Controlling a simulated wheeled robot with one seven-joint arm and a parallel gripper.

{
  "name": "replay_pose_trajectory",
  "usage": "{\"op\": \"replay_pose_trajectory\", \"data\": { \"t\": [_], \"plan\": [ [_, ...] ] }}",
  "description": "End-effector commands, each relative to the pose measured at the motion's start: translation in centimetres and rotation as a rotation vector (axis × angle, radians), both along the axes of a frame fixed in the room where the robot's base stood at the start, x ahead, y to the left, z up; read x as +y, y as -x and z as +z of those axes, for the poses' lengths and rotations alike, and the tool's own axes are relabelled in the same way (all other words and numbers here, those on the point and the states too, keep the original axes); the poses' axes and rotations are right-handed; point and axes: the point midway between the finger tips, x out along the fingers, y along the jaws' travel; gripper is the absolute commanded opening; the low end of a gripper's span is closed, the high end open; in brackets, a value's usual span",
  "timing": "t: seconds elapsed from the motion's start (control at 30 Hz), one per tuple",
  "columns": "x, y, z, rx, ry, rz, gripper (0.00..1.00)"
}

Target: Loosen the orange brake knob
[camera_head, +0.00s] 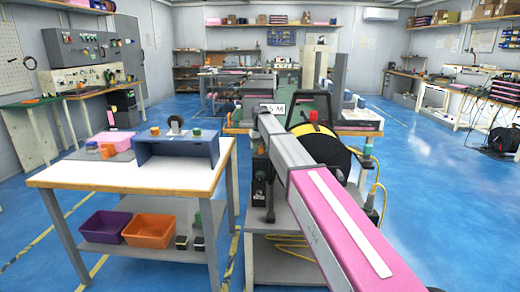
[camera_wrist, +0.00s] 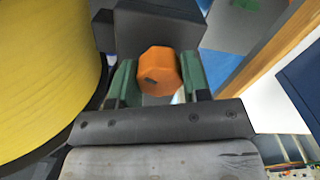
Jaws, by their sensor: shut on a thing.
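The orange brake knob (camera_wrist: 158,70) is a faceted knob in the upper middle of the wrist view, in front of a dark grey block (camera_wrist: 158,28). My gripper (camera_wrist: 157,82) has its two green fingers on either side of the knob, shut on it. The knob has a small dark mark on its face. A big yellow drum (camera_wrist: 45,70) fills the left of the wrist view. In the head view the yellow and black reel (camera_head: 325,148) stands behind my pink and grey arm, and I cannot make out the brake knob there.
A white-topped table (camera_head: 90,176) stands left of my arm, with a blue-grey housing (camera_head: 176,155) on it. Purple (camera_head: 105,226) and orange (camera_head: 150,230) bins sit on its lower shelf. A yellow cable (camera_head: 379,190) hangs by the reel. Blue floor is open at right.

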Motion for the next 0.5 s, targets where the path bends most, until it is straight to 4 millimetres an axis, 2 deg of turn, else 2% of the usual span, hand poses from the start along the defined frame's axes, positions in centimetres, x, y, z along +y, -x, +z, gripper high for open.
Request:
{"op": "replay_pose_trajectory", "data": {
  "t": [0.2, 0.5],
  "plan": [
    [-0.01, 0.02, -0.09, 0.000, 0.000, 0.191, 0.19],
    [-0.01, 0.03, -0.12, 0.001, 0.000, 0.383, 0.19]
  ]
}}
